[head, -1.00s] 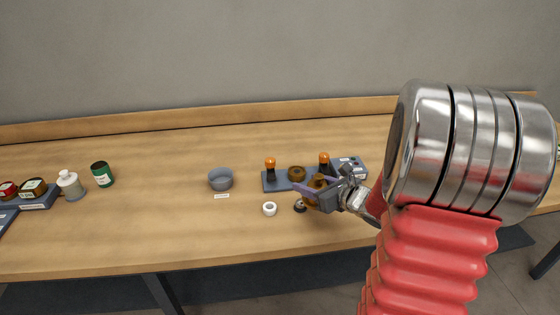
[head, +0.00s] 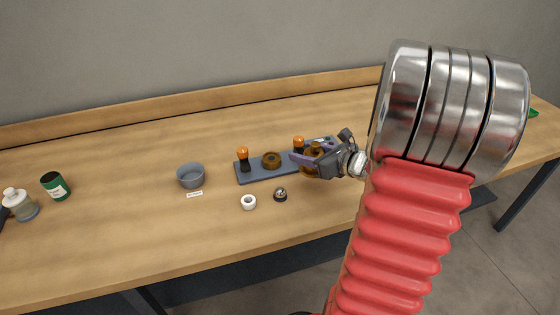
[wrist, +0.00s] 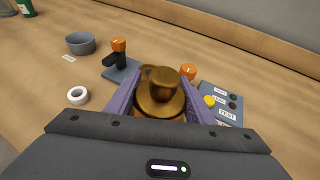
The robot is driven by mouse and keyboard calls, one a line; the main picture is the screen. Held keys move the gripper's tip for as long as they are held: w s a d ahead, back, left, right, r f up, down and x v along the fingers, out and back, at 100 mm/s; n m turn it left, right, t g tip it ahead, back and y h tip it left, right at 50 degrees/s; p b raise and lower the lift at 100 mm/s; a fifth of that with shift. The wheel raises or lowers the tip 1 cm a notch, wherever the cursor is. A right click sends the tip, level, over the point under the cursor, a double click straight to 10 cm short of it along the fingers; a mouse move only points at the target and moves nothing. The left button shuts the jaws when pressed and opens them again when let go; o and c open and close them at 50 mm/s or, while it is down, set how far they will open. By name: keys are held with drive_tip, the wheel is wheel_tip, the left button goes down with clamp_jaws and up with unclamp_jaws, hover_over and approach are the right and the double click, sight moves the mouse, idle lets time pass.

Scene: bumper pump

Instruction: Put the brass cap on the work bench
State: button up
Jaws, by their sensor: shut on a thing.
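The brass cap (wrist: 160,95) is a brown-gold disc with a raised knob. In the wrist view it sits between the two purple fingers of my gripper (wrist: 160,108), which is shut on it. In the head view my gripper (head: 305,160) is at the right part of the blue-grey pump plate, and the cap is largely hidden by the fingers. I cannot tell whether the cap touches what is under it. The work bench (head: 120,235) is a long wooden top with bare wood in front of the plate.
The pump plate (head: 256,179) carries two orange-topped posts and a brown ring (head: 271,160). A grey bowl (head: 190,176), white ring (head: 248,202) and small dark knob (head: 280,195) stand nearby. A panel with buttons (wrist: 222,106) is at right. Bare bench lies left and front.

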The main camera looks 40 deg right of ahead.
drive_tip(key=shift+f, duration=2.65)
drive_tip(key=shift+f, duration=0.1)
drive_tip(key=shift+f, duration=2)
drive_tip(key=o, duration=1.3)
